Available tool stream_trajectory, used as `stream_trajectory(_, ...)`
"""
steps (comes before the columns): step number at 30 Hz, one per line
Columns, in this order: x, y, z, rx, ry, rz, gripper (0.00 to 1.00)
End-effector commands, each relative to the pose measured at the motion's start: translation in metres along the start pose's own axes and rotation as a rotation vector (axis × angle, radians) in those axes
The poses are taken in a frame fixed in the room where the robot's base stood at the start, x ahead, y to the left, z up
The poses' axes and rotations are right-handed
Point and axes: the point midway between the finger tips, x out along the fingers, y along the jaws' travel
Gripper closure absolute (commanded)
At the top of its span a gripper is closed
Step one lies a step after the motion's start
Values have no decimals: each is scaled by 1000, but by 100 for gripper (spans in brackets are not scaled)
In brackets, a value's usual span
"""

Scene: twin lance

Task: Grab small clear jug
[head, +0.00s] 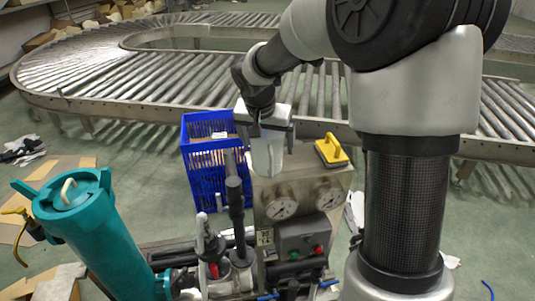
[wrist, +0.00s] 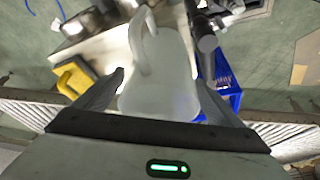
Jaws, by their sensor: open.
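The small clear jug (head: 266,154) is a translucent whitish vessel that seems to stand upright on the metal top of the gauge cabinet in the head view. In the wrist view the jug (wrist: 158,92) fills the middle, its loop handle pointing toward the top of the picture. My gripper (head: 264,122) is over the jug from above. In the wrist view my gripper (wrist: 160,88) is open, with one finger on each side of the jug's body. I cannot tell whether the fingers touch it. The fingers partly hide the jug's upper part in the head view.
A yellow-handled tool (head: 331,150) lies on the cabinet top (head: 300,163), right of the jug. A blue crate (head: 205,175) stands to the left. Dark upright pipes (head: 236,205) rise nearby, and a teal cylinder (head: 95,235) stands front left. A roller conveyor (head: 180,85) curves behind.

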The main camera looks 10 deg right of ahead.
Motion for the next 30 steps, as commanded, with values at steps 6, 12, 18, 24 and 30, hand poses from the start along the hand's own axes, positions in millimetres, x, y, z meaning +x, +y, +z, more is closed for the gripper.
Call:
stream_trajectory(6, 0, 0, 0, 0, 0, 0, 34)
stream_trajectory(12, -1, 0, 0, 0, 0, 0, 56)
stream_trajectory(18, -4, 0, -2, 1, 2, 0, 56)
stream_trajectory(24, -32, 0, -14, 2, 5, -1, 56)
stream_trajectory(30, -69, 0, -29, 2, 3, 0, 56)
